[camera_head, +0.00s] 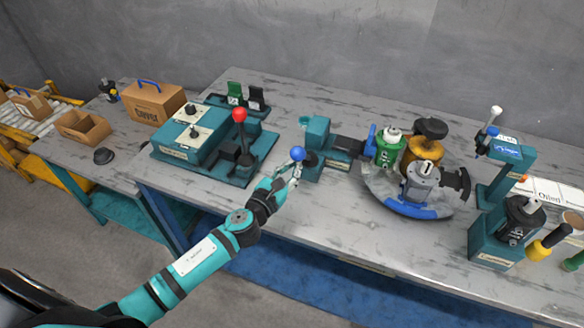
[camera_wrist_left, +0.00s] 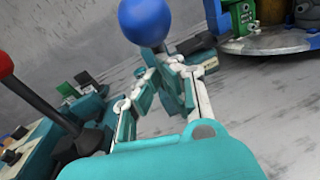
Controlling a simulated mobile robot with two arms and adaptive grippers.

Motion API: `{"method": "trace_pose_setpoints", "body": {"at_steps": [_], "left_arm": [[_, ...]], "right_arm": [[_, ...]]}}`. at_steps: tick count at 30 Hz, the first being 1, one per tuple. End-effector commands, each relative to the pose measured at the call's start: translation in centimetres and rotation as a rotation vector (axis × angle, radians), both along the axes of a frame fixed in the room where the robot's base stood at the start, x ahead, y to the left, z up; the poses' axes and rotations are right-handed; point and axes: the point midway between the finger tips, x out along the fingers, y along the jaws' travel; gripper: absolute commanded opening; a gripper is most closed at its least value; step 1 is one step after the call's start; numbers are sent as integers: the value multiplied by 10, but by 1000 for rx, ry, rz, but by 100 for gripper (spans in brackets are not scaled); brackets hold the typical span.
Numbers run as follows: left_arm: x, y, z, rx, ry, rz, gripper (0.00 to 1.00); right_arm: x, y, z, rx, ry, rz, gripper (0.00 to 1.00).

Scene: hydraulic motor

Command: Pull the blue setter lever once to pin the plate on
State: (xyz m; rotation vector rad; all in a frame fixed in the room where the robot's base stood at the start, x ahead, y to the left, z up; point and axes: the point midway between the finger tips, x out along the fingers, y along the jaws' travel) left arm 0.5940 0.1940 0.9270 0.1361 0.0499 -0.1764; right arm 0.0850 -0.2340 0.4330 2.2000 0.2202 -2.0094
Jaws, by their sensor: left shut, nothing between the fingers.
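The blue ball knob (camera_head: 298,153) of the setter lever stands at the front of the teal setter block (camera_head: 316,134) in the middle of the table. My left gripper (camera_head: 296,172) is just below and in front of that knob. In the left wrist view the knob (camera_wrist_left: 147,20) fills the top, beyond the fingertips (camera_wrist_left: 160,72). The gripper is shut with nothing held. I cannot tell whether the fingers touch the lever; its shaft is mostly hidden. A round plate (camera_head: 408,203) carries a green part (camera_head: 390,148) and a grey motor part (camera_head: 423,178). My right gripper is not seen.
A teal station with a red-knobbed lever (camera_head: 240,116) stands left of the setter. A teal press with a white-knobbed lever (camera_head: 496,112) stands at the right. A cardboard box (camera_head: 153,102) is at the far left. The table front between stations is clear.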

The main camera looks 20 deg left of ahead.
Motion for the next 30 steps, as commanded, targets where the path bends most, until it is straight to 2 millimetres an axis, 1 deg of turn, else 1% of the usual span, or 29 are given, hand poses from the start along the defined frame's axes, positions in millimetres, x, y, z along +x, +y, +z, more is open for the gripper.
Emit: {"method": "trace_pose_setpoints", "body": {"at_steps": [1,11,17,24,30], "left_arm": [[1,0,4,2,-1,0,0],[6,0,11,-1,-3,0,0],[13,0,24,0,-5,-1,0],[31,-1,41,1,-4,0,0],[48,-1,50,1,-4,0,0]], "right_arm": [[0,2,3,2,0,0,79],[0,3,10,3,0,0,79],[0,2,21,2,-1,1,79],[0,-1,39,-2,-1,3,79],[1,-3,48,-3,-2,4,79]]}}
